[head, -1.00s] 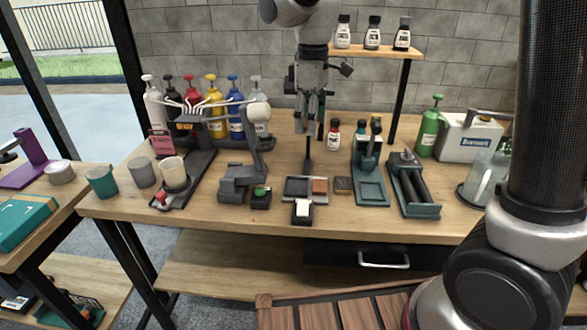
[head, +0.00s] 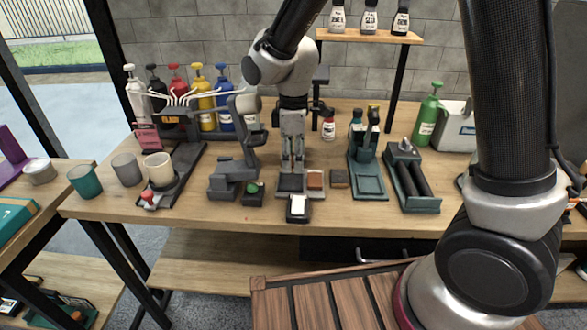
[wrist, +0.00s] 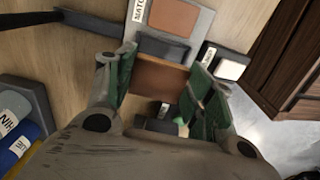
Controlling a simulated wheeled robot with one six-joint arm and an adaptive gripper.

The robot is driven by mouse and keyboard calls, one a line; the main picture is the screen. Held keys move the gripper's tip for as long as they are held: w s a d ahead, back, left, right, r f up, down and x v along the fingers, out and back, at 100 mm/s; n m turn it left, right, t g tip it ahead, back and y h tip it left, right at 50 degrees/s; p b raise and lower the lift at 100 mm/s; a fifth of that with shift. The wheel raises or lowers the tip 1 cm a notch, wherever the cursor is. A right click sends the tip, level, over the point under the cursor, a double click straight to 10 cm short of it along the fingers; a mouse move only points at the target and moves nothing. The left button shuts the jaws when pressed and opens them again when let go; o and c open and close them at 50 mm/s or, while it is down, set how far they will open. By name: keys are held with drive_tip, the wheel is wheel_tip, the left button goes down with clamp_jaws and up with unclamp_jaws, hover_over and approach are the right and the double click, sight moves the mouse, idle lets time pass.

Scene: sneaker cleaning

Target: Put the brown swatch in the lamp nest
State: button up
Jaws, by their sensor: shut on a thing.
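My gripper (head: 292,166) is shut on a brown swatch (wrist: 158,80), seen between its green-padded fingers in the wrist view. In the head view the gripper points down over the grey tray (head: 289,193), and I cannot make out the held swatch there. The tray has a "MATCH" label and a dark recess (wrist: 163,47) close to the held swatch in the wrist view. An orange-brown swatch (head: 315,179) lies on the tray's right side. The grey lamp (head: 246,104) stands left of the gripper on its base (head: 230,180). Which part is its nest is unclear.
A black box with a green button (head: 252,188) sits between lamp and tray. A white-topped block (head: 297,207) is in front of the tray, a dark block (head: 339,178) to its right. A green stand (head: 369,187) and roller unit (head: 415,185) stand farther right.

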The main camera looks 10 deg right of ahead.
sight(293, 182)
wheel_tip(293, 182, down, 4)
drive_tip(key=shift+f, duration=0.1)
drive_tip(key=shift+f, duration=0.6)
drive_tip(key=o, duration=0.9)
drive_tip(key=shift+c, duration=0.2)
drive_tip(key=shift+r, duration=0.1)
wheel_tip(293, 182, up, 12)
drive_tip(key=shift+f, duration=0.1)
drive_tip(key=shift+d+r, duration=0.1)
drive_tip(key=shift+r, duration=0.65)
